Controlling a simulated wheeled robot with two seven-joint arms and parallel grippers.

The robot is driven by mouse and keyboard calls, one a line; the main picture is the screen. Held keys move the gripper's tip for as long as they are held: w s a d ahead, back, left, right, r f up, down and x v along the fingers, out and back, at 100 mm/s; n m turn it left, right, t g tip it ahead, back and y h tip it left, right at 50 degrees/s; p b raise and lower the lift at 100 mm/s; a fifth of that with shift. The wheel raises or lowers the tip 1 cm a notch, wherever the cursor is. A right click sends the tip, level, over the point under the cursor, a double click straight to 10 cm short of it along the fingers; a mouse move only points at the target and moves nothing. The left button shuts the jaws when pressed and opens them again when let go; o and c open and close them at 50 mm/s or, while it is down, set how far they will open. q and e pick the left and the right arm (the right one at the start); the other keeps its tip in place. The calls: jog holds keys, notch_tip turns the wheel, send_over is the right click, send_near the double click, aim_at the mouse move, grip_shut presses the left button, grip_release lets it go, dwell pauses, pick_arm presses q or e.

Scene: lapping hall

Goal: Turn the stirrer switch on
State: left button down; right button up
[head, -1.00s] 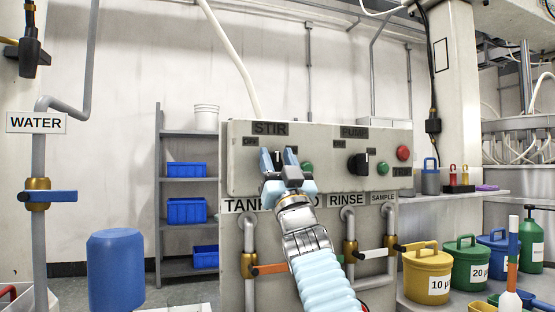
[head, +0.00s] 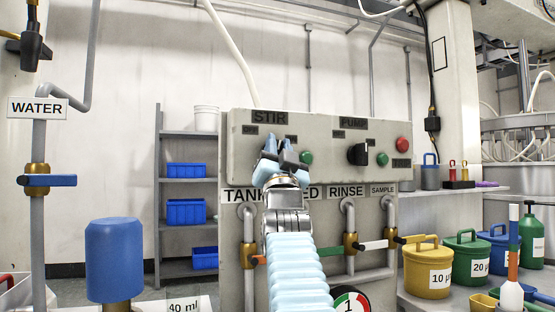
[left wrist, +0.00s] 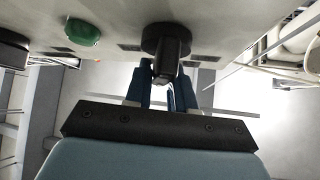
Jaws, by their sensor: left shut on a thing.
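The stirrer switch is a black rotary knob (left wrist: 166,48) under the STIR label (head: 270,118) on the grey control panel (head: 330,178). My left gripper (head: 279,151) is at the knob, its blue fingers on either side of the handle. In the left wrist view the fingers (left wrist: 167,88) are shut on the handle. In the head view the fingers hide most of the knob, and I cannot tell which mark it points to. A green button (head: 306,158) sits just right of it, and also shows in the left wrist view (left wrist: 83,32). My right gripper is out of view.
The PUMP knob (head: 358,154) and a red button (head: 403,144) are farther right on the panel. Pipes with valve handles, one white (head: 372,245), run below. Coloured buckets (head: 428,270) stand at the right; a blue drum (head: 114,262) stands at the left.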

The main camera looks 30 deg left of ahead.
pick_arm(q)
jog(key=shift+f+m+t+h, duration=0.1)
jog(key=shift+m+t+h, duration=0.2)
jog(key=shift+m+h, duration=0.7)
jog(key=m+t+h, duration=0.1)
jog(key=m+h, duration=0.1)
jog(key=m, duration=0.1)
jog(key=shift+m+h, duration=0.4)
jog(key=m+h+p, duration=0.1)
jog(key=m+h, duration=0.1)
jog(key=m+h+p, duration=0.1)
jog(key=m+h, duration=0.1)
jog(key=m, duration=0.1)
jog(key=shift+w+d+r+h+p, duration=0.2)
jog(key=shift+h+p, duration=0.1)
jog(key=shift+p, duration=0.1)
jog(key=shift+f+m+g+h+p, duration=0.15)
jog(key=shift+m+g+h+p, duration=0.3)
jog(key=shift+m, duration=0.45)
jog(key=shift+f+m+g+h+p, duration=0.2)
jog(key=shift+m+g+h, duration=0.25)
jog(key=shift+m, duration=0.45)
jog(key=shift+h, duration=0.3)
jog(key=c, duration=1)
grip_release()
jog(key=shift+c, duration=0.2)
